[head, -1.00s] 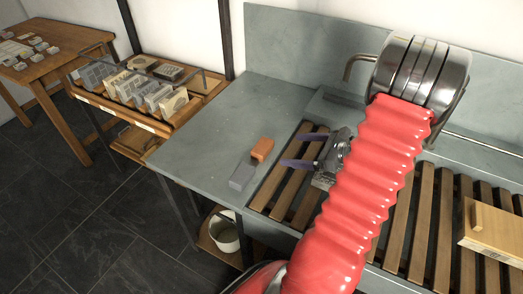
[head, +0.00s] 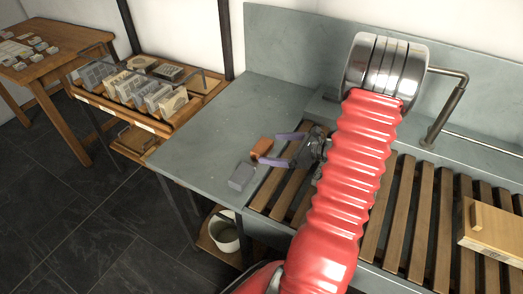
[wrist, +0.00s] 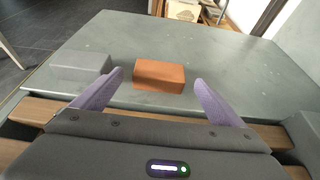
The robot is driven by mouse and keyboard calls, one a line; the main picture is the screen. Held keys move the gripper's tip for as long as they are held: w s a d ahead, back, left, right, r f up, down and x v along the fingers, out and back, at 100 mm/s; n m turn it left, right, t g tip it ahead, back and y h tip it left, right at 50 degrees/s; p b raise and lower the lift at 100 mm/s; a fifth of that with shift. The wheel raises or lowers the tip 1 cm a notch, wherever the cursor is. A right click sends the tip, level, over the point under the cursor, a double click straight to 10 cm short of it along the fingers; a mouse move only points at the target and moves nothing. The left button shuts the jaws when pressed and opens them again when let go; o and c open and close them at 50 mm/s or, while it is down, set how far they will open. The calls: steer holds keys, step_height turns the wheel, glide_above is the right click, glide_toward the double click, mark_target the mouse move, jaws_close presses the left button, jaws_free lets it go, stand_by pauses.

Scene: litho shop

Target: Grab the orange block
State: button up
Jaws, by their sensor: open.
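The orange block (head: 262,147) lies on the grey-green tabletop near the wooden slats. It also shows in the wrist view (wrist: 159,76), ahead of my fingertips and roughly midway between their lines. My gripper (head: 267,149) is open, with its two purple fingers pointing left at the block in the head view. In the wrist view the gripper (wrist: 160,80) has a finger on each side of the block's near part, with gaps on both sides. I cannot tell whether the fingertips overlap the block's sides. Nothing is between the fingers' bases.
A grey block (head: 241,176) lies on the tabletop (head: 205,140) close to the orange one; it is left of my left finger in the wrist view (wrist: 82,66). Wooden slats (head: 396,220) fill the sink to the right. A metal pipe (head: 446,112) stands behind. The tabletop's left part is clear.

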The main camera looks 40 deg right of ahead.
mark_target(268, 148)
steer(key=shift+w+a+f, duration=0.1)
steer(key=shift+w, duration=0.15)
steer(key=shift+x, duration=2.5)
steer(key=shift+c, duration=0.4)
steer(key=c, duration=1.3)
steer(key=shift+r, duration=5)
